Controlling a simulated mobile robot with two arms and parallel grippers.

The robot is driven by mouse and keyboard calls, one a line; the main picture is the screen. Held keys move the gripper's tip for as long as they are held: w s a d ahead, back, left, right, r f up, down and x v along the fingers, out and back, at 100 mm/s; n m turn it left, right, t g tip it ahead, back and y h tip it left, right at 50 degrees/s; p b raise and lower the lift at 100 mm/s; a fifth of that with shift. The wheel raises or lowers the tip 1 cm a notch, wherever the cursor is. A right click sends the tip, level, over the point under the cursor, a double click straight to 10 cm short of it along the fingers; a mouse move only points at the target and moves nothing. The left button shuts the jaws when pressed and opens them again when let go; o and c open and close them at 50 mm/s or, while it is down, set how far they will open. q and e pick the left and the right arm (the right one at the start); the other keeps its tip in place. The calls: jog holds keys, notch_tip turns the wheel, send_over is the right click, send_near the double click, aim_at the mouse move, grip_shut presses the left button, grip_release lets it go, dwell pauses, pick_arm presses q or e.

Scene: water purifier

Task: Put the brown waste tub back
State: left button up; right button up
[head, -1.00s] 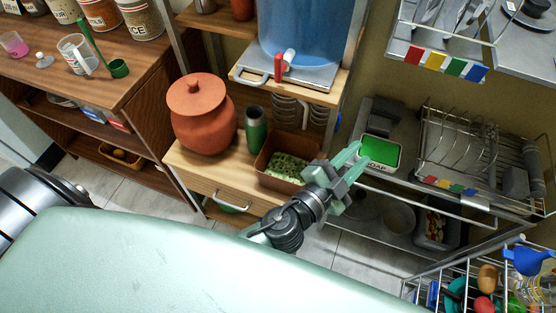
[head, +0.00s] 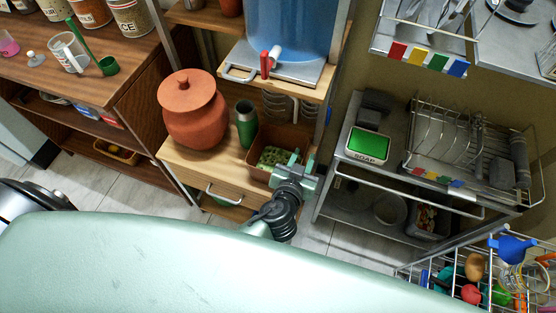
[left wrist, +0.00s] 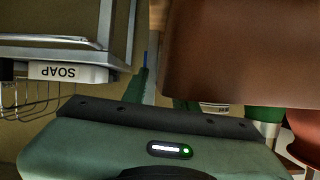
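The brown waste tub (head: 289,134) stands on a low wooden cabinet, beneath the blue water container (head: 292,30). Green bits lie inside it. My left gripper (head: 297,160) is at the tub's front right side and overlaps its near corner in the head view. In the left wrist view the tub (left wrist: 245,50) fills the upper right. One finger (left wrist: 148,78) shows just left of the tub, and the other is partly hidden behind it. The fingers look apart; I cannot tell whether they touch the tub. My right gripper is not in view.
An orange lidded pot (head: 195,115) and a green flask (head: 246,124) stand left of the tub. A metal rack with a soap box (head: 368,146) stands to the right. Bare floor shows between cabinet and rack.

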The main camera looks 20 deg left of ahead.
pick_arm(q)
jog(key=shift+w, duration=0.1)
grip_shut()
dwell(1.4)
